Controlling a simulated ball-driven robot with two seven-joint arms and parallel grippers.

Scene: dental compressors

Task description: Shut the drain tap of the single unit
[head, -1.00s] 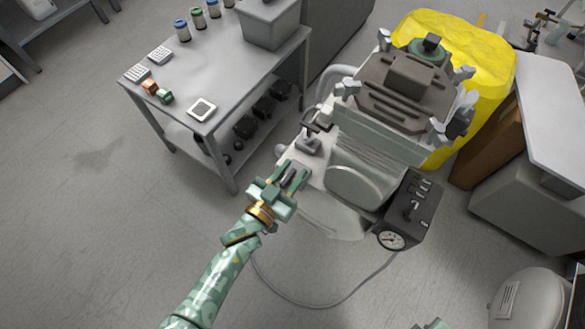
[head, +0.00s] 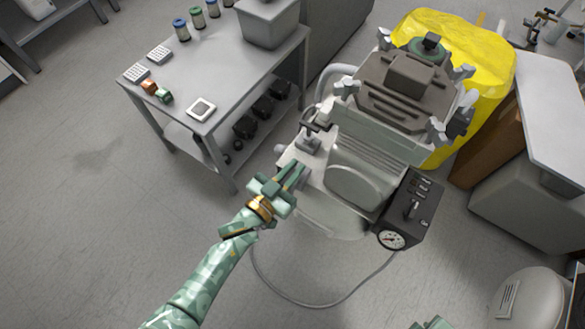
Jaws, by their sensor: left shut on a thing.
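The single unit is a grey compressor (head: 355,185) with a dark ribbed top, standing on the floor right of centre. My left gripper (head: 297,172) is at its near left corner, below the black-handled fitting (head: 317,121). Its green fingers are closed on a small part there, which I take to be the drain tap. The fingers hide most of that part, so I cannot tell how its handle is turned. Of my right arm only a small green piece shows at the bottom edge, and its fingertips are out of view.
A steel table (head: 225,80) with bottles and small boxes stands behind on the left. A dark panel with a gauge (head: 391,239) is on the unit's right. A hose (head: 340,299) loops over the floor. A yellow covered object (head: 490,75) stands behind.

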